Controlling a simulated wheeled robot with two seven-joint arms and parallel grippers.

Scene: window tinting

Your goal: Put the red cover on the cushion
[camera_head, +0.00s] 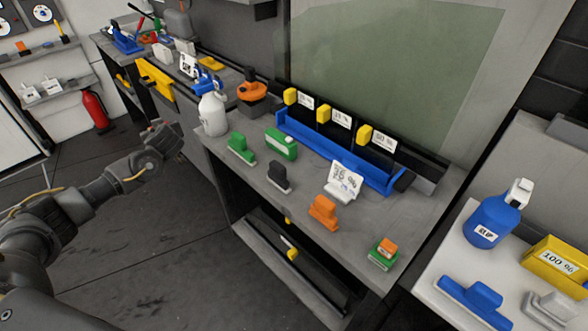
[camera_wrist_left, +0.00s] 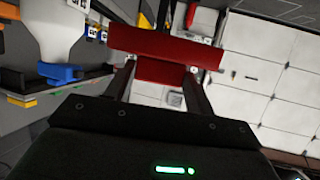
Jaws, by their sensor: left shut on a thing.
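My left gripper (camera_head: 168,138) is left of the workbench, over the floor. In the left wrist view my left gripper (camera_wrist_left: 158,82) is shut on a red T-shaped piece (camera_wrist_left: 165,45), with its narrow part between the fingers and its wide bar beyond the tips. I take this to be the red cover; in the head view it is hidden behind the gripper. I cannot tell which thing is the cushion. Small tools stand on the bench: a green one (camera_head: 241,149), a black one (camera_head: 279,178), an orange one (camera_head: 323,212) and a green block with an orange top (camera_head: 384,253).
The grey workbench (camera_head: 300,222) holds a white spray bottle (camera_head: 213,114), a green box (camera_head: 281,143) and a blue rail (camera_head: 330,150) at the back. A white table (camera_head: 450,245) with a blue bottle (camera_head: 490,220) stands at right. A fire extinguisher (camera_head: 95,108) stands far left.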

